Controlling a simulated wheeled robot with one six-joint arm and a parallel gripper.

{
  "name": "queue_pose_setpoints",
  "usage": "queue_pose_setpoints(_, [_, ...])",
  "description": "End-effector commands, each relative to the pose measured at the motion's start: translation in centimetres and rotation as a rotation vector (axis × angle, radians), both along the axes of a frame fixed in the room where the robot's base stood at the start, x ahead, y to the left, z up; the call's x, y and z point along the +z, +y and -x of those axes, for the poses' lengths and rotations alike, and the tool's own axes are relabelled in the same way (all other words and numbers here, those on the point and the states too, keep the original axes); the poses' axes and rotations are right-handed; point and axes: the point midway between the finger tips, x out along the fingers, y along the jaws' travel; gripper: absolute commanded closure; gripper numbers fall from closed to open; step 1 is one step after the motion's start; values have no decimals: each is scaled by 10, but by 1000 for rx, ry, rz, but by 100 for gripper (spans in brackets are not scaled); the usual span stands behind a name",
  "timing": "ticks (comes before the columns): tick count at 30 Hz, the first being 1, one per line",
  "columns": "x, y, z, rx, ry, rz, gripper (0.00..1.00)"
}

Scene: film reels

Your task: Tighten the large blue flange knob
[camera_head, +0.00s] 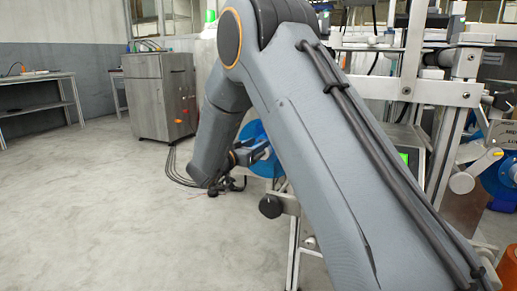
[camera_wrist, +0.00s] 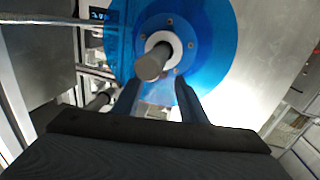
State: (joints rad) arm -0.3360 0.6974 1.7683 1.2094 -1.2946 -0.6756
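The large blue flange (camera_wrist: 210,40) is a round blue disc that fills the upper middle of the wrist view. A grey cylindrical knob (camera_wrist: 152,64) sticks out from its bolted hub. My gripper (camera_wrist: 158,86) has its two fingers apart, pointing at the flange, with nothing seen between them. The knob's end appears just above the gap between the fingertips; I cannot tell whether they touch the flange. In the head view the blue flange (camera_head: 262,162) is partly hidden behind my arm, and my gripper (camera_head: 246,154) is in front of it.
A second blue disc (camera_head: 503,183) is at the right edge of the head view. A black knob (camera_head: 270,206) sits on the machine frame below the flange. A grey cabinet (camera_head: 160,95) and a table (camera_head: 40,90) stand at the back left. The floor on the left is clear.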

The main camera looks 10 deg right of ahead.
Motion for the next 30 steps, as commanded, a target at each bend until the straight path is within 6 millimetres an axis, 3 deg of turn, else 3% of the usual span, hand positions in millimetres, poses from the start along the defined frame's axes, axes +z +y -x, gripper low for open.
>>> queue_pose_setpoints(6, [-1,-13,-13,1,0,0,61])
queue_pose_setpoints(15, [0,-14,-14,2,0,0,61])
queue_pose_setpoints(22, [0,-13,-14,2,0,0,100])
queue_pose_setpoints(30, [3,-12,-17,-48,-5,2,100])
